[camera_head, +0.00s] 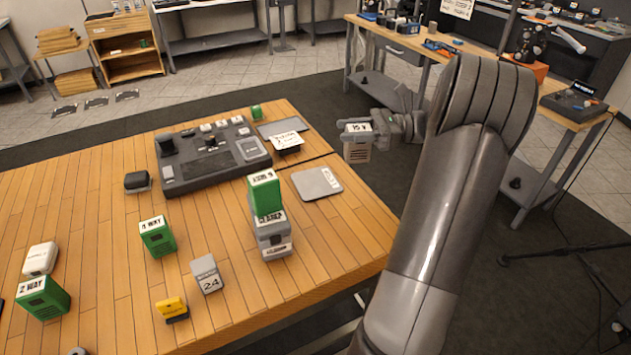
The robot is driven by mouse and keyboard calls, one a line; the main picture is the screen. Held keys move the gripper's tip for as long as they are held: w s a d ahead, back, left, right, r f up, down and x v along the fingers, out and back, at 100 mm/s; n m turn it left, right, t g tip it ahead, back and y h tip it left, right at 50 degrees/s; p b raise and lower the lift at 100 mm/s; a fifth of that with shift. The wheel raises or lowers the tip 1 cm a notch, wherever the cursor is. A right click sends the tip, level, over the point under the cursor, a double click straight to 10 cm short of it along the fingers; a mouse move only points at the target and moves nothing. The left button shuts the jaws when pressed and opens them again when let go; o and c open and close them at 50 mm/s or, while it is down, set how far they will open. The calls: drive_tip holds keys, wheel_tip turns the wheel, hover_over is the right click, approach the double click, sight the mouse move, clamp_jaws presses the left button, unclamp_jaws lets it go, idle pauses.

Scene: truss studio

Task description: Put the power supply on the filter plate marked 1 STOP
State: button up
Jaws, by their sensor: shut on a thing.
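My gripper (366,127) is shut on a small grey box (357,154) with a white label that seems to read "15 V"; I take it for the power supply. It hangs in the air beyond the table's right edge, apart from the table. A light grey flat plate (312,186) lies on the table near the right edge, bare, with small lettering I cannot read. A darker flat plate (268,129) lies further back, with a white lettered card (288,141) at its front. I cannot tell which plate is marked 1 STOP.
A green box (264,181) stands on a grey stack (273,240) left of the light plate. A dark control console (210,170) lies behind. A green box (157,237), a grey "24" box (207,277) and a yellow block (172,309) stand nearer. The wooden table (100,255) has free room between them.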

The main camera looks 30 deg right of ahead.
drive_tip(key=shift+s+d, duration=0.15)
drive_tip(key=shift+d, duration=0.2)
drive_tip(key=shift+w+a+f, duration=1.25)
drive_tip(key=shift+w+f, duration=0.15)
drive_tip(key=shift+f, duration=0.45)
drive_tip(key=shift+w+a+f, duration=1.3)
drive_tip(key=shift+w+f, duration=0.05)
drive_tip(key=shift+f, duration=0.45)
drive_tip(key=shift+w+a+f, duration=1.25)
drive_tip(key=shift+w+f, duration=0.15)
drive_tip(key=shift+f, duration=0.45)
drive_tip(key=o, duration=1.2)
drive_tip(key=shift+f, duration=0.15)
